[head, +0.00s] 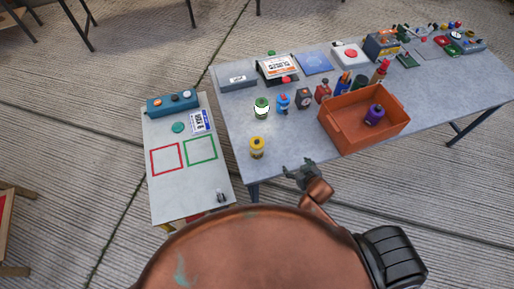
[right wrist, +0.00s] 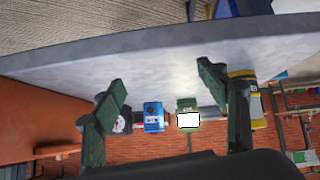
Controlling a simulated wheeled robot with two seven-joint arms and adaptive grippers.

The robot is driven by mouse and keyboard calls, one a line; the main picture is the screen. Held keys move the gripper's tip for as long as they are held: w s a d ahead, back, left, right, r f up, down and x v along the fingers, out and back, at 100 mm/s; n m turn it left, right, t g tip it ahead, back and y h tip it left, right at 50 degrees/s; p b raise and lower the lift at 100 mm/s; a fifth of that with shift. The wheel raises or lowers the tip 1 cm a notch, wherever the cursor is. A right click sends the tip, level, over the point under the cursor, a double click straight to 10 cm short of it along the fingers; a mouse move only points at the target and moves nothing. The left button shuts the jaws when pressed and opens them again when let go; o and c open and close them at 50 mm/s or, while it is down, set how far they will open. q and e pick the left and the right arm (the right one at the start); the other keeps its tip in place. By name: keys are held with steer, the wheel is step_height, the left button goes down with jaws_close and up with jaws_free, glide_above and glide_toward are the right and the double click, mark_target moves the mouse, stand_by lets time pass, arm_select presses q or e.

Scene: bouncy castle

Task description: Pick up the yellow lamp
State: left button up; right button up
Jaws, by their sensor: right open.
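The yellow lamp (head: 257,147) stands upright near the front left edge of the grey table, with a dark base and top. In the right wrist view the yellow lamp (right wrist: 253,105) is at the right, partly hidden behind one finger. My right gripper (head: 297,172) is at the table's front edge, to the right of the lamp and apart from it. In the wrist view my right gripper (right wrist: 163,85) has its fingers spread wide, with nothing held between them. My left gripper is not in view.
An orange crate (head: 341,137) holding a purple lamp (head: 374,115) stands right of my gripper. Behind the yellow lamp are a green-and-white lamp (head: 262,108) and a blue lamp (head: 283,103). A lower side table (head: 176,200) with red and green squares stands left.

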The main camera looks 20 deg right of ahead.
mark_target(257, 143)
steer(key=w+a+r+n+t+y, duration=0.1)
steer(key=w+a+r, duration=0.1)
steer(key=w+a+r+t+y, duration=0.1)
steer(key=w+a+r, duration=0.1)
steer(key=w+r, duration=0.1)
steer(key=shift+w+a+n, duration=0.25)
steer(key=shift+w+n, duration=0.05)
steer(key=shift+n, duration=0.1)
steer(key=a+r+n+y, duration=0.1)
steer(key=a, duration=0.1)
steer(key=w+a+r+y, duration=0.1)
steer(key=y, duration=0.1)
steer(key=w+a+r+n+y, duration=0.1)
steer(key=a, duration=0.1)
steer(key=shift+a+n, duration=0.3)
steer(key=shift+a, duration=0.05)
steer(key=shift+s+a+r+y, duration=0.1)
steer(key=shift+a+y, duration=0.3)
steer(key=shift+y, duration=0.2)
steer(key=shift+a, duration=0.25)
steer(key=x, duration=0.7)
steer(key=shift+f, duration=0.4)
steer(key=shift+d, duration=0.1)
steer(key=shift+c, duration=0.5)
steer(key=c, duration=1.5)
